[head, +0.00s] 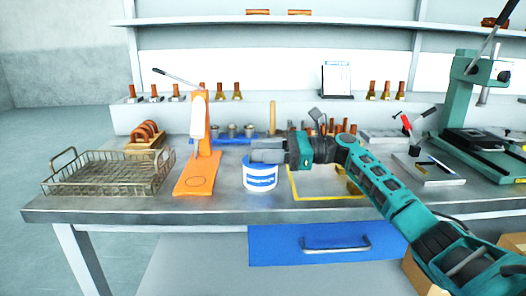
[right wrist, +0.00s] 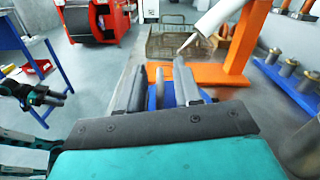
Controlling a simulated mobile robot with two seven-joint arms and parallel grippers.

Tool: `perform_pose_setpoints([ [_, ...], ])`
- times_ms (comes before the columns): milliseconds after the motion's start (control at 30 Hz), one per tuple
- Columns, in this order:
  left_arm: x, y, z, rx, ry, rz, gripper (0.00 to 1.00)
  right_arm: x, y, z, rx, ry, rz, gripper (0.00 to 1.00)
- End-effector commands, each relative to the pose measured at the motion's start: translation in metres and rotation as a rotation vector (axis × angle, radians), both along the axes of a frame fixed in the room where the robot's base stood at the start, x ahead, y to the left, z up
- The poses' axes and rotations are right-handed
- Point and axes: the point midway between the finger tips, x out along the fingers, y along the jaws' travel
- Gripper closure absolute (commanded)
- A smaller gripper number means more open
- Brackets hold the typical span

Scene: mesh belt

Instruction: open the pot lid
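The pot (head: 260,181) is a white tub with a blue label, standing near the front edge of the bench. My right gripper (head: 262,152) is level just above its top and hides most of the lid. In the right wrist view my right gripper's (right wrist: 160,80) two fingers are apart. A grey upright piece (right wrist: 159,78) shows between them, with blue (right wrist: 168,96) around it, possibly the lid; gaps show on both sides of the grey piece. My left gripper (right wrist: 58,98) shows only at the left of the right wrist view, away from the pot; its opening is unclear.
An orange stand (head: 198,175) with a white nozzle is left of the pot, and a wire basket (head: 105,176) is farther left. A yellow-edged mat (head: 318,198) lies to the right under my arm. A blue rack (head: 228,140) with metal parts stands behind. A green press (head: 465,100) is far right.

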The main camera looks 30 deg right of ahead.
Motion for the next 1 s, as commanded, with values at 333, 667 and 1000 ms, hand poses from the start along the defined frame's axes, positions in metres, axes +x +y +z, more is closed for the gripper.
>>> perform_pose_setpoints([
  [333, 0.0043, -0.0021, 0.0032, -0.009, -0.009, 0.006, 0.57, 0.0005, 0.0011, -0.0001, 0.0, 0.0, 0.001, 0.74],
  [667, 0.0039, -0.0021, 0.0029, -0.009, -0.009, 0.006, 0.57, 0.0007, 0.0005, -0.0005, 0.0, 0.001, -0.001, 1.0],
  [1000, 0.001, -0.0007, 0.0007, -0.003, -0.002, 0.002, 0.57, 0.0009, -0.0001, -0.0008, -0.001, 0.001, -0.003, 1.0],
])
